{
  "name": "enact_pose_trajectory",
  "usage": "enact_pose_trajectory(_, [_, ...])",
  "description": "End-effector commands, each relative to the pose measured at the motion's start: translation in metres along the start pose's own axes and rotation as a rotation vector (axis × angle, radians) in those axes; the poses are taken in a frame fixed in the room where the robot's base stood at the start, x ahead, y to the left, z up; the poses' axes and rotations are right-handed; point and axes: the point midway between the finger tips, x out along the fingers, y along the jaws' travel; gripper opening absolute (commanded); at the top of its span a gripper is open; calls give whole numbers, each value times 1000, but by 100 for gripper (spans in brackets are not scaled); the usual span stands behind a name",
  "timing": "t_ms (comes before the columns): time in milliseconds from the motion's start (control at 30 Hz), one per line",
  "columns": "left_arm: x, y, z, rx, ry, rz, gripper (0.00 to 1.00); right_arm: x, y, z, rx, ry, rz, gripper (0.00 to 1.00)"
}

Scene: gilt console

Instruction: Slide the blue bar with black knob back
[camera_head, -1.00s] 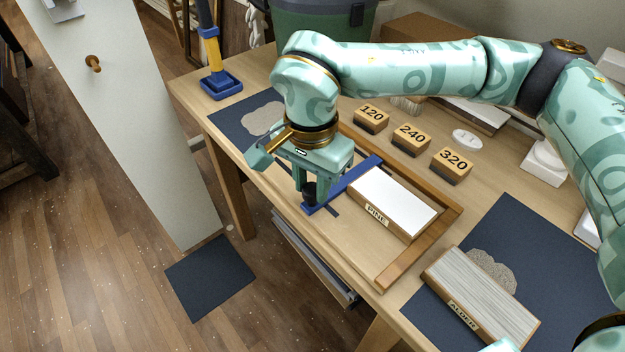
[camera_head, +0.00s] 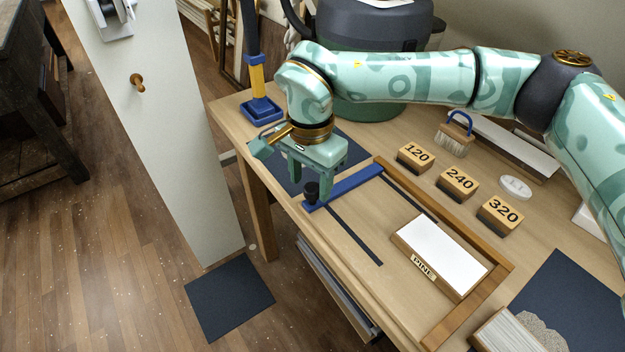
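The blue bar (camera_head: 345,186) lies across the wooden frame on the bench, near its left end. Its black knob (camera_head: 312,190) stands upright at the bar's near end. A dark slot (camera_head: 354,238) runs bare from the bar toward the right. The white-topped block marked PINE (camera_head: 441,254) lies in the frame, well apart from the bar. My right gripper (camera_head: 312,183) points down at the knob, with its fingers apart and the knob showing between them. I cannot tell if a finger touches the knob. My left gripper is out of view.
Blocks marked 120 (camera_head: 414,157), 240 (camera_head: 457,183) and 320 (camera_head: 500,214) stand behind the frame. A brush (camera_head: 455,138) and a white oval piece (camera_head: 515,187) are farther back. A blue-and-yellow tool stand (camera_head: 262,108) is at the back left corner.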

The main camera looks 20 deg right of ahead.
Motion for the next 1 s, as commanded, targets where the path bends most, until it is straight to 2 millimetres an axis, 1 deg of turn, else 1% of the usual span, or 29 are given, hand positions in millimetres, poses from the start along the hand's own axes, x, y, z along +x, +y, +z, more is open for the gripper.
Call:
enact_pose_trajectory(233, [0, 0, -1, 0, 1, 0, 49, 1, 2, 1, 0, -2, 7, 50])
enact_pose_trajectory(367, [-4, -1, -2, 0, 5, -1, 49, -9, 2, 1, 0, -2, 6, 50])
enact_pose_trajectory(467, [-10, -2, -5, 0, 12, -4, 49, -29, 1, 1, 0, 1, 3, 50])
enact_pose_trajectory(700, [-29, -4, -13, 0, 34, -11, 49, -96, 0, 0, 2, 2, 1, 50])
enact_pose_trajectory(800, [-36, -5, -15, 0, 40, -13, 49, -121, 0, 1, 1, 2, 2, 50])
enact_pose_trajectory(900, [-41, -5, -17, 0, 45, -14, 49, -140, -1, 1, -1, 0, 2, 50])
enact_pose_trajectory(1000, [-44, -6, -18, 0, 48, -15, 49, -153, -1, 0, 0, 0, 3, 50])
